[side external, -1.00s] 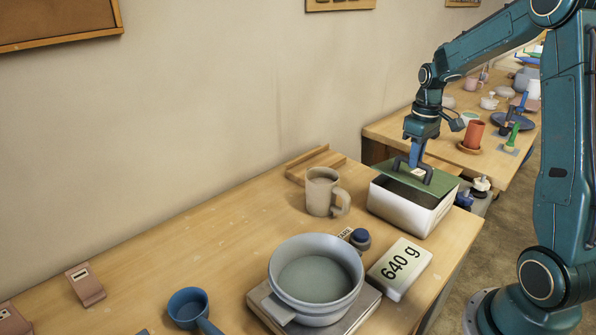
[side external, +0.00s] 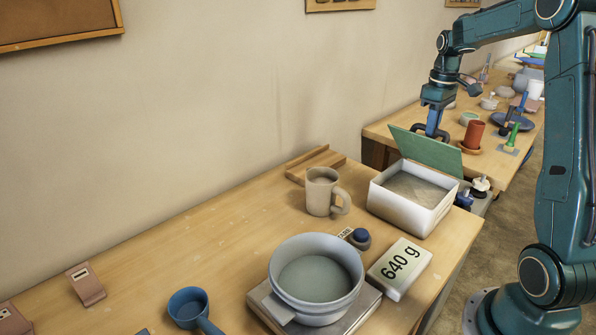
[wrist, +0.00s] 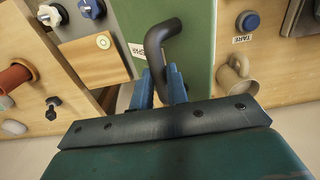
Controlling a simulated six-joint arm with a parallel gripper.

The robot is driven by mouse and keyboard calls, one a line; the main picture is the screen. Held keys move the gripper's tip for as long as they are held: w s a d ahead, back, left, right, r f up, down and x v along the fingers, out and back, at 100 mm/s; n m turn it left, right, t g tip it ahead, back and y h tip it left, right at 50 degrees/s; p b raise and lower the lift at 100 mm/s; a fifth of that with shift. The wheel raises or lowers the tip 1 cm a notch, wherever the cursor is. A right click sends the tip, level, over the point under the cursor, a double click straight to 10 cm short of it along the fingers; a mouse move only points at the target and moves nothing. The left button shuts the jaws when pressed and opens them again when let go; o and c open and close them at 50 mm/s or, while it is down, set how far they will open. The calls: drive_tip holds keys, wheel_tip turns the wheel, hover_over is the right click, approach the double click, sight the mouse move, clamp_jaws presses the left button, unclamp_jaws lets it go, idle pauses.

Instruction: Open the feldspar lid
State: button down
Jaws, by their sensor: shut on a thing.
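The feldspar box (side external: 408,208) is a white rectangular bin at the right end of the near table, with grey-beige powder inside. Its green lid (side external: 425,150) stands raised and tilted up along the back edge, so the inside shows. The lid also fills the upper middle of the wrist view (wrist: 190,55). My gripper (side external: 433,128) is behind the raised lid. In the wrist view its blue fingers (wrist: 160,86) are shut on the lid's dark bent handle (wrist: 157,40). A label beside it is partly hidden.
A beige mug (side external: 321,192) stands left of the box. In front are a blue TARE button (side external: 360,236), a 640 g display (side external: 399,266) and a grey pan (side external: 314,280) on a scale. A red cup (side external: 472,135) stands on the far table.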

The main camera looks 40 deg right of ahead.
drive_tip(key=d, duration=1.4)
drive_tip(key=shift+d+f, duration=0.4)
drive_tip(key=shift+f, duration=0.05)
drive_tip(key=shift+s, duration=0.1)
drive_tip(key=c, duration=1.7)
unclamp_jaws()
drive_tip(key=shift+r, duration=0.1)
wheel_tip(320, 180, up, 14)
